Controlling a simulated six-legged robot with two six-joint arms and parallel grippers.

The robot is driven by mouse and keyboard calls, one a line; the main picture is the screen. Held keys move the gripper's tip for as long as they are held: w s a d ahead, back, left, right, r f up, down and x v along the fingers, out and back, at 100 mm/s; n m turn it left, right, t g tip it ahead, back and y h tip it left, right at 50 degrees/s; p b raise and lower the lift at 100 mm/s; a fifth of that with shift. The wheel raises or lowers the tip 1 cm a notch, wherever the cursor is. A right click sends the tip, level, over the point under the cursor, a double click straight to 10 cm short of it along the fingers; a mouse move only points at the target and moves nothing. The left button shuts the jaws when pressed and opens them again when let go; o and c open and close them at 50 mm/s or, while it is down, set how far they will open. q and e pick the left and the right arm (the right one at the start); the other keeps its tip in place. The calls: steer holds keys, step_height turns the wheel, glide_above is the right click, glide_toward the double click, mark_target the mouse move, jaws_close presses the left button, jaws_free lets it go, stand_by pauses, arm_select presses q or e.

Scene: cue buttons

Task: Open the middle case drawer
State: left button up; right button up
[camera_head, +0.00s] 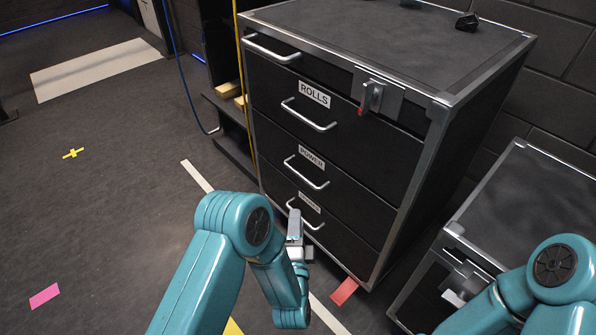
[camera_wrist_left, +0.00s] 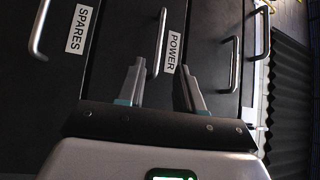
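The black case (camera_head: 340,150) has a stack of drawers, all flush. The middle of its three labelled drawers reads POWER, with a silver bar handle (camera_head: 306,172); that handle also shows in the left wrist view (camera_wrist_left: 160,42). My left gripper (camera_head: 294,222) is in front of the lower drawers, overlapping the lowest handle (camera_head: 305,214) in the head view. In the left wrist view its fingers (camera_wrist_left: 160,80) are apart and empty, and the POWER handle's near end appears between the tips. How far the tips are from it I cannot tell. My right gripper is not in view.
Above POWER is the ROLLS drawer handle (camera_head: 308,114), with a latch (camera_head: 371,96) at its right. A lower dark case (camera_head: 535,205) stands close on the right, near my right arm. The floor on the left is open, with tape marks (camera_head: 73,153).

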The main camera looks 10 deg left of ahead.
mark_target(298, 173)
arm_select(q)
steer(key=p+x, duration=0.1)
steer(key=x, duration=1.4)
steer(key=shift+w, duration=0.15)
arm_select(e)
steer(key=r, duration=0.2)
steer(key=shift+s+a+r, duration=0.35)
arm_select(q)
jaws_close()
